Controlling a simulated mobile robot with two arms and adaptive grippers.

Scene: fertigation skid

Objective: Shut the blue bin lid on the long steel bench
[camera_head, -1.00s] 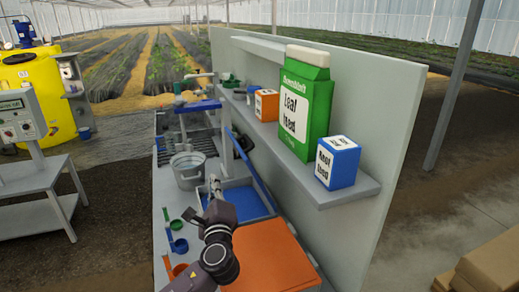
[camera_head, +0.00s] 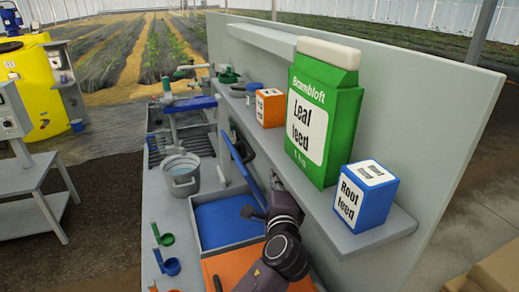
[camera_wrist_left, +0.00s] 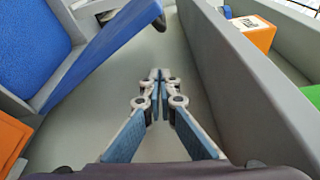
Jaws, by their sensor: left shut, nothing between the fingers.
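The blue bin (camera_head: 204,247) sits on the long steel bench (camera_head: 182,222), and its blue floor shows. Its blue lid (camera_head: 240,160) stands open, tilted up along the side nearer the back panel. In the left wrist view the lid (camera_wrist_left: 112,45) is at upper left, with the bin interior (camera_wrist_left: 35,45) beyond it. My left gripper (camera_head: 275,181) is behind the lid, between it and the shelf side. In the wrist view its fingertips (camera_wrist_left: 160,76) are shut and empty over grey bench surface, apart from the lid. My right gripper is not in view.
A shelf (camera_head: 365,238) on the back panel (camera_head: 425,130) holds a green leaf feed carton (camera_head: 325,110), a blue root feed box (camera_head: 365,196) and an orange box (camera_head: 269,107). An orange lid (camera_head: 225,268) lies nearer me. A bucket (camera_head: 181,178) and scoops (camera_head: 170,266) stand left.

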